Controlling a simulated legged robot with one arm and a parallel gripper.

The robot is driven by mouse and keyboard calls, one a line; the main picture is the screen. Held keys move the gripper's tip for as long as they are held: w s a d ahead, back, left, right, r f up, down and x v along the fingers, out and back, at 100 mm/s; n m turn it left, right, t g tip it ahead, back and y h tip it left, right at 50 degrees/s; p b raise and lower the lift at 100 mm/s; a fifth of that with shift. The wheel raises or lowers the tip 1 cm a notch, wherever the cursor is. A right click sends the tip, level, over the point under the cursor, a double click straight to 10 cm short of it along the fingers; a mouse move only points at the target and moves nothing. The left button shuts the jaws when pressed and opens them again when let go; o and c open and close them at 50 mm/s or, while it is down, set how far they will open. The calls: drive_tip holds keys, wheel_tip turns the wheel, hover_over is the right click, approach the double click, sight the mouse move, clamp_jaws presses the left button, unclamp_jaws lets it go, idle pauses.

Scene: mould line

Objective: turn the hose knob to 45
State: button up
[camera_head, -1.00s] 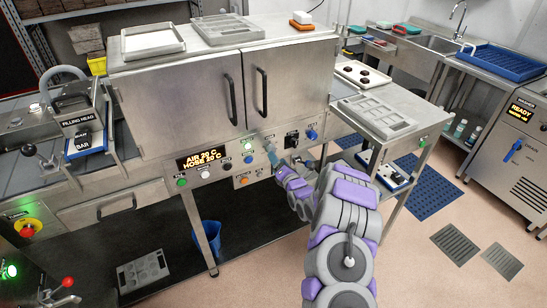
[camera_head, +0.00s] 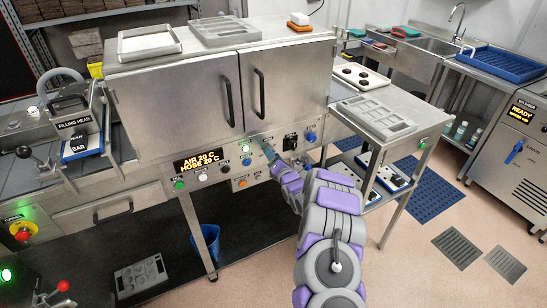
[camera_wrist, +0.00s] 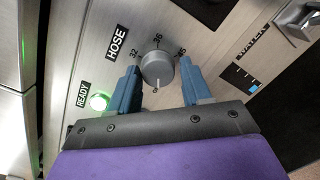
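The hose knob (camera_wrist: 157,68) is a round grey dial under the HOSE label (camera_wrist: 117,43) on the steel panel, with the marks 32 and 36 on its far side and a mark ending in 5 to the right, partly covered. A pale pointer line seems to show on its near side, toward my palm. My gripper (camera_wrist: 160,72) is open, with one blue finger on each side of the knob. I cannot tell whether the fingers touch it. In the head view my gripper (camera_head: 272,156) is at the panel and hides the knob.
A green READY light (camera_wrist: 98,102) glows left of the knob. A WATER gauge (camera_wrist: 240,78) is to the right.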

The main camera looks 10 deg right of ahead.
drive_tip(key=shift+a, duration=0.15)
drive_tip(key=c, duration=0.7)
